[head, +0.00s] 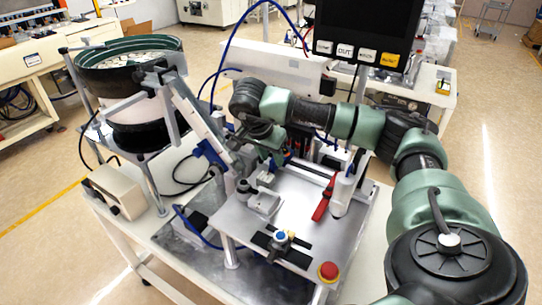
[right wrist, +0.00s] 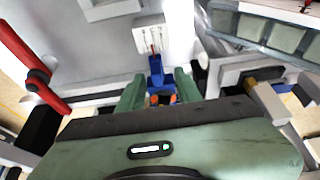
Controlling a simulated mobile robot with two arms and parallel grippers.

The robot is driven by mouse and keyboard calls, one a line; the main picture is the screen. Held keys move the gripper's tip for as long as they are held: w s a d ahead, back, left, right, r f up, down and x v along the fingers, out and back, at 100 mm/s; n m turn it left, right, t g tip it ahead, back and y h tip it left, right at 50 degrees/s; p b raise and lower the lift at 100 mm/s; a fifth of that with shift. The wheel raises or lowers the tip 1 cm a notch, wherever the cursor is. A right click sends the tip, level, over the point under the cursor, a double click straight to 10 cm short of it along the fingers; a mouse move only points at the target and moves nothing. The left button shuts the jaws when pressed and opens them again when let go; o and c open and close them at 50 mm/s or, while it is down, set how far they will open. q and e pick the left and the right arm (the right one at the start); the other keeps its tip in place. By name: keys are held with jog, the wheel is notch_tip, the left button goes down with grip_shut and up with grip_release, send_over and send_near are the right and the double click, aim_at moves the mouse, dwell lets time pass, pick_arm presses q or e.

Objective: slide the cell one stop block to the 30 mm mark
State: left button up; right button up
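A small blue block (right wrist: 156,80), which looks like the stop block, stands in the middle of the right wrist view, with orange parts low on it. A thin red pointer rises from it toward a white plate with dark marks (right wrist: 152,38). The marks are too small to read. The green fingers of my right gripper (right wrist: 161,97) stand on either side of the block. I cannot tell whether they press on it. In the head view my right gripper (head: 268,153) is low beside the feeder chute, partly hidden by my arm. My left gripper is not in view.
The bowl feeder (head: 130,55) stands at the left, with a sloping chute (head: 195,110). A red lever (head: 325,198) and a red button (head: 328,270) are on the metal plate (head: 310,190). The red lever also shows in the right wrist view (right wrist: 35,75). A monitor (head: 367,28) hangs above.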

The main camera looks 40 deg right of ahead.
jog(key=b+v, duration=0.2)
jog(key=v, duration=0.5)
jog(key=shift+r, duration=0.25)
